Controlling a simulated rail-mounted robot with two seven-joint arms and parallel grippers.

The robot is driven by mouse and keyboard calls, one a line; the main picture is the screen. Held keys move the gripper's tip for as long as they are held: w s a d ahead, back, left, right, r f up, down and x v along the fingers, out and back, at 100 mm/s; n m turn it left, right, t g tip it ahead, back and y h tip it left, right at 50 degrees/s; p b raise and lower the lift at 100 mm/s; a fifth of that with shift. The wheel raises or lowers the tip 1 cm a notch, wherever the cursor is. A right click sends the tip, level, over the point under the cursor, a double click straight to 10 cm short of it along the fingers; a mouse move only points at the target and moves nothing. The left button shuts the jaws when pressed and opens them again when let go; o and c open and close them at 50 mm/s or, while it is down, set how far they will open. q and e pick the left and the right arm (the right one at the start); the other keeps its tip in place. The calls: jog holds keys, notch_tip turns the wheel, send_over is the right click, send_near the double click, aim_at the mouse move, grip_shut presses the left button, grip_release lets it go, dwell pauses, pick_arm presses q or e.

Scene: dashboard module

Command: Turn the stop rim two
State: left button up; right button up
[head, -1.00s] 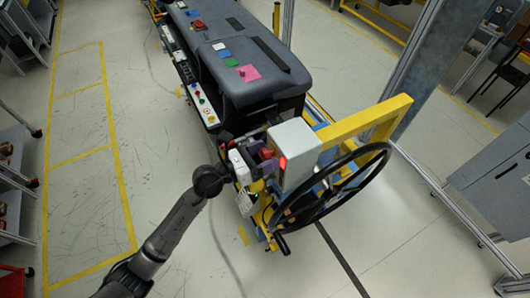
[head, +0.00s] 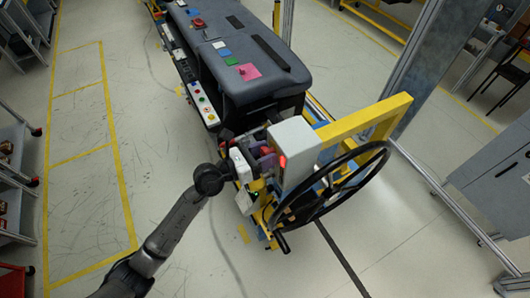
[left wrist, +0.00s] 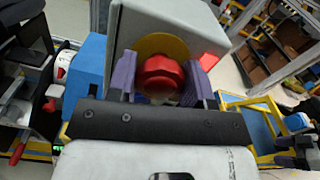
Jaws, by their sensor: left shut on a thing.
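The stop is a red, lobed knob (left wrist: 160,77) on a round yellow plate (left wrist: 162,46), on the face of a light grey box (left wrist: 200,22). In the head view the box (head: 296,150) stands beside the steering wheel with a lit red spot on its side. My left gripper (head: 264,158) is at the box's left face. In the left wrist view its two purple fingers (left wrist: 160,82) are shut on the red knob from both sides. The knob's lower part is partly hidden by the gripper. My right gripper is not in view.
A black steering wheel (head: 333,188) stands just right of the box, with a yellow frame (head: 365,122) behind it. The dark dashboard (head: 238,60) with buttons and a pink square extends behind. Floor to the left of the dashboard is open.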

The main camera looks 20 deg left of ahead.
pick_arm(q)
jog(key=shift+m, duration=0.3)
jog(key=m+b, duration=0.1)
jog(key=m, duration=0.1)
jog(key=shift+m, duration=0.4)
jog(key=shift+m+b, duration=1)
jog(key=shift+m, duration=0.8)
jog(key=o, duration=0.9)
jog(key=shift+o, duration=0.2)
jog(key=b+v, duration=0.4)
jog(key=v, duration=1)
jog(key=shift+b, duration=0.4)
